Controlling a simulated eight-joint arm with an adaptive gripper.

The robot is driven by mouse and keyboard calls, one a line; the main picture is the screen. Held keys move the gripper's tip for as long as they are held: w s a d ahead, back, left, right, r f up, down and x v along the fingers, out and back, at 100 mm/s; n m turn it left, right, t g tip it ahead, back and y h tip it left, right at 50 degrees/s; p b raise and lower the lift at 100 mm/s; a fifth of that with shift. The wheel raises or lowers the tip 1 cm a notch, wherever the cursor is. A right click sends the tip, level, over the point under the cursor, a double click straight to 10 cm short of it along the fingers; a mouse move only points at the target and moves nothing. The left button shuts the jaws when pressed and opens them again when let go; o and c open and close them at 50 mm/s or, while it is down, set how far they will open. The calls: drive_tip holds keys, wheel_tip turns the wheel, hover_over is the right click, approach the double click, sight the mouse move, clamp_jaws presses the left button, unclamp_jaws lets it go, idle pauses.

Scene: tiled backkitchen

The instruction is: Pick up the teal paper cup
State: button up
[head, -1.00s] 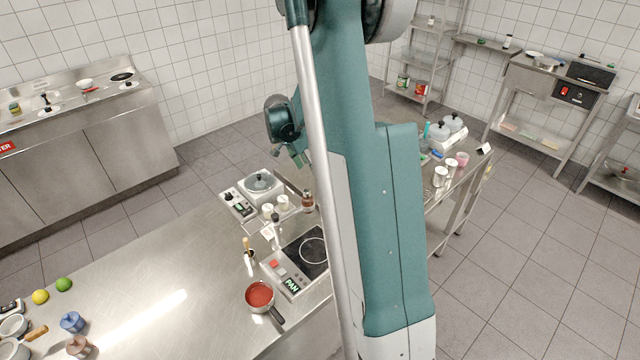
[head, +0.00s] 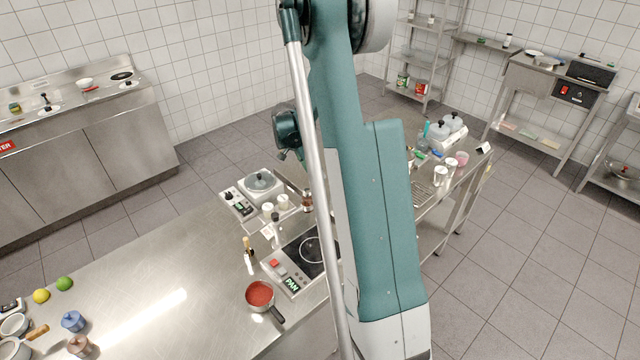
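I cannot clearly make out a teal paper cup. A small, narrow teal item (head: 426,130) stands on the far table, just right of my arm, but it is too small to identify. A white cup (head: 440,174) and a pink cup (head: 461,159) stand near it. My gripper (head: 286,156) shows small and dark left of my arm, above the counter's far end. Its fingers are partly hidden, and their opening cannot be made out. My arm hides part of the far table.
The counter's middle left is mostly clear.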

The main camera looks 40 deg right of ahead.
drive_tip(key=shift+d+f, duration=0.25)
drive_tip(key=shift+f, duration=0.3)
drive_tip(key=shift+f, duration=0.15)
drive_tip(key=shift+x, duration=2.5)
drive_tip(key=shift+w, duration=0.15)
drive_tip(key=shift+c, duration=0.5)
drive_tip(key=c, duration=0.9)
